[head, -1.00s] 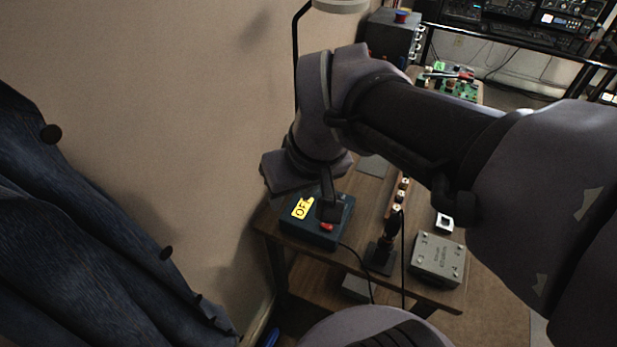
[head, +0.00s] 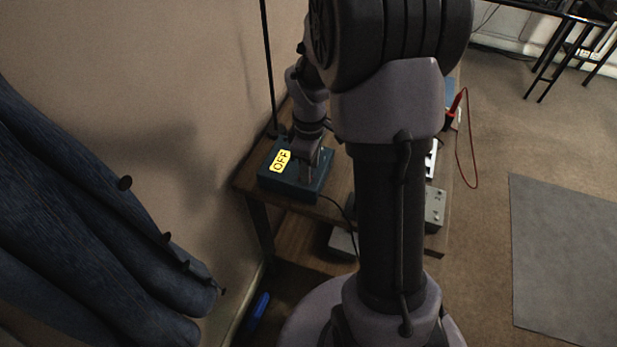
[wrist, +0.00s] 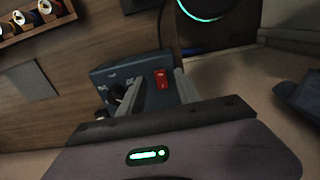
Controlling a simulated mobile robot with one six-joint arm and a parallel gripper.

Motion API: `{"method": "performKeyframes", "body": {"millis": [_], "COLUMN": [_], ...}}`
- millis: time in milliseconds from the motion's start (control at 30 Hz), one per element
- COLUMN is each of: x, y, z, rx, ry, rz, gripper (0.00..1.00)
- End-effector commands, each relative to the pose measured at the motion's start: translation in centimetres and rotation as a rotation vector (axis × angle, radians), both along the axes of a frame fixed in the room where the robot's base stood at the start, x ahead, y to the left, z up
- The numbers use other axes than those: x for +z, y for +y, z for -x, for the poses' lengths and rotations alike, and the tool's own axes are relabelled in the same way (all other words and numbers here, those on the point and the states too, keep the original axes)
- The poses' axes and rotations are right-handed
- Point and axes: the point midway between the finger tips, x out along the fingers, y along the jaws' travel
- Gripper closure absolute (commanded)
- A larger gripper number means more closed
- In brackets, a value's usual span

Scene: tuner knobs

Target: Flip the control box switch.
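The control box (head: 277,181) is a dark blue box on the wooden table, with a yellow OFF label (head: 281,161) on its top. In the wrist view the box (wrist: 146,66) shows a red switch (wrist: 161,78) and a dark knob (wrist: 117,92). My gripper (wrist: 160,80) is open, with its two fingers apart. The red switch appears between the fingertips, nearer the right one, and the knob lies just outside the left finger. Nothing is held. In the head view my gripper (head: 311,168) is over the box's right part and hides the switch there. Contact cannot be told.
A grey box (head: 435,208) and a red probe (head: 454,103) are on the table's right side, partly behind my arm. Dark blue clothing (head: 90,235) hangs on the left wall. A black pole (head: 268,65) rises behind the control box. Open carpet lies to the right.

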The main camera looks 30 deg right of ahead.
Motion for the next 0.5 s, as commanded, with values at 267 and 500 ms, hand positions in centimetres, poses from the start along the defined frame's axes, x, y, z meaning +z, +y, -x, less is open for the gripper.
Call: {"method": "performKeyframes", "body": {"millis": [267, 500], "x": [-2.1, -2.0], "y": [0.0, 0.0], "z": [0.0, 0.0], "rx": [-0.001, -0.001], "ry": [-0.001, -0.001], "rz": [0.0, 0.0], "gripper": [0.6, 0.74]}}
